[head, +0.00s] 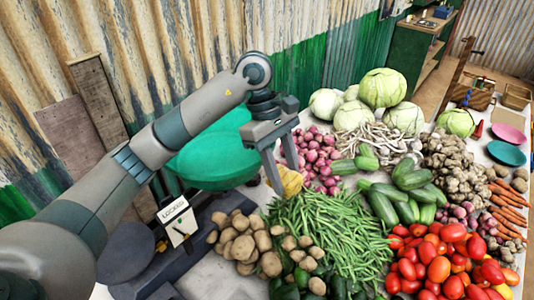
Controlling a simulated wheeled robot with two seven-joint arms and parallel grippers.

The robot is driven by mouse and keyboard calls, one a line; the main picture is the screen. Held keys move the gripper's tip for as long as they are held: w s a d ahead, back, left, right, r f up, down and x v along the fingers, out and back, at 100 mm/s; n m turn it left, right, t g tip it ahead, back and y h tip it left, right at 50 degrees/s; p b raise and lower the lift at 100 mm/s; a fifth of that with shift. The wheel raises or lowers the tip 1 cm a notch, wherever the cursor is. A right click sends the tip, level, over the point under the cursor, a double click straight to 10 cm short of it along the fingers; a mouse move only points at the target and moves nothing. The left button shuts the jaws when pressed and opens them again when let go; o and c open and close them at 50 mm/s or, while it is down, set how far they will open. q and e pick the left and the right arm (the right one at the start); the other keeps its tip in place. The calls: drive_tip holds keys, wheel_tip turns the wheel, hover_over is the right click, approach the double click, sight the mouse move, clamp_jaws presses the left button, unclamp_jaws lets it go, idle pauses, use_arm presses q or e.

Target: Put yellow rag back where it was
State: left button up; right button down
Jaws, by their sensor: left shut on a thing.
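The yellow rag (289,184) hangs crumpled between the fingers of my left gripper (283,178), which is shut on it. The gripper points down above the stall table, between the green bowl, the red onions and the green beans. Part of the rag is hidden by the fingers, and I cannot tell whether its lower edge touches anything. My right gripper is not in view.
Potatoes (243,243), green beans (335,228), red onions (318,158), cabbages (382,88) and tomatoes (440,258) crowd the table.

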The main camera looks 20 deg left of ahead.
use_arm(q)
drive_tip(key=s+a+f+m+g+y, duration=0.1)
drive_tip(key=s+f+m+g+y, duration=0.3)
drive_tip(key=s+m, duration=0.65)
drive_tip(key=w+a+f+m+t+b, duration=0.1)
drive_tip(key=a+f+m+b, duration=0.2)
drive_tip(key=a+f+b, duration=0.2)
wheel_tip(320, 180, down, 3)
drive_tip(key=shift+w+f+b, duration=0.2)
drive_tip(key=shift+w+b, duration=0.1)
drive_tip(key=shift+b, duration=0.3)
